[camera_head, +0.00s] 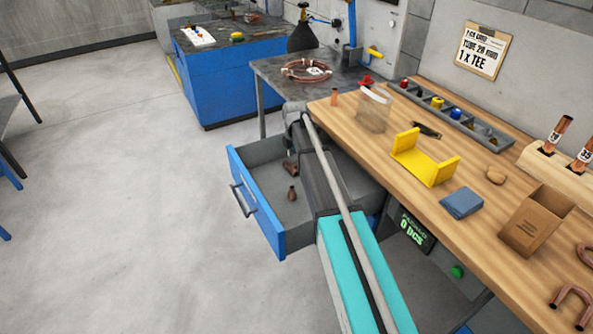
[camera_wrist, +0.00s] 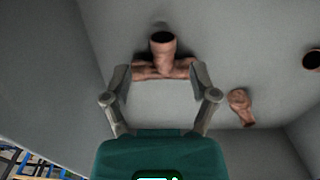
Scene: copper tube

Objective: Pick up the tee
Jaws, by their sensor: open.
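The copper tee (camera_wrist: 162,56) lies on the grey drawer floor in the wrist view, its branch mouth facing up toward the camera and its straight run lying crosswise. My gripper (camera_wrist: 160,80) is open and empty. Its two fingertips are on either side of the tee's run, close to its ends; I cannot tell whether they touch it. In the head view my arm covers part of the open drawer (camera_head: 268,222), and the gripper is hidden. I cannot pick out the tee for sure there.
Another copper fitting (camera_wrist: 241,108) lies right of the tee, and an open-ended one (camera_wrist: 312,60) is at the right edge. The head view shows copper fittings (camera_head: 292,194) in the drawer. Drawer walls enclose the space. The wooden workbench (camera_head: 395,215) stands to the right.

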